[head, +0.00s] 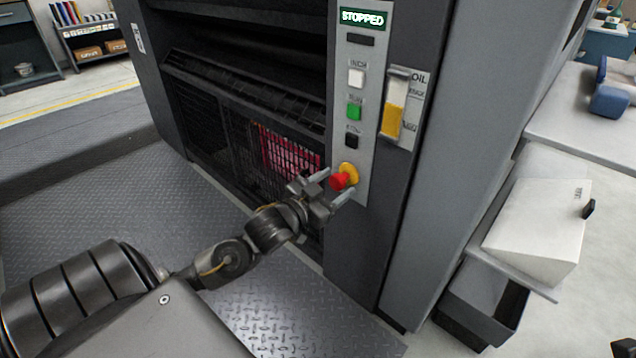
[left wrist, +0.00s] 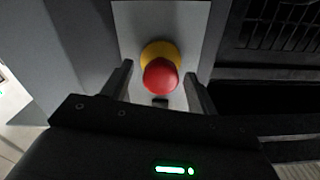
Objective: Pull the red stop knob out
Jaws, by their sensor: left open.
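The red stop knob (head: 339,181) sits on a yellow base (head: 349,171) at the bottom of the grey control panel (head: 342,128) of the press. In the left wrist view the red knob (left wrist: 161,76) is centred against its yellow base (left wrist: 158,53). My left gripper (head: 334,186) is open, its fingers pointing at the panel, one on each side of the knob. In the left wrist view the fingers of my left gripper (left wrist: 159,80) stand apart from the knob with gaps on both sides. My right gripper is not seen.
Above the knob are black (head: 352,138), green (head: 354,109) and white (head: 356,77) buttons and a lit STOPPED sign (head: 362,18). An oil gauge (head: 394,105) is right of the panel. A white box (head: 533,225) stands on a shelf at the right. The tread-plate floor (head: 290,315) is clear.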

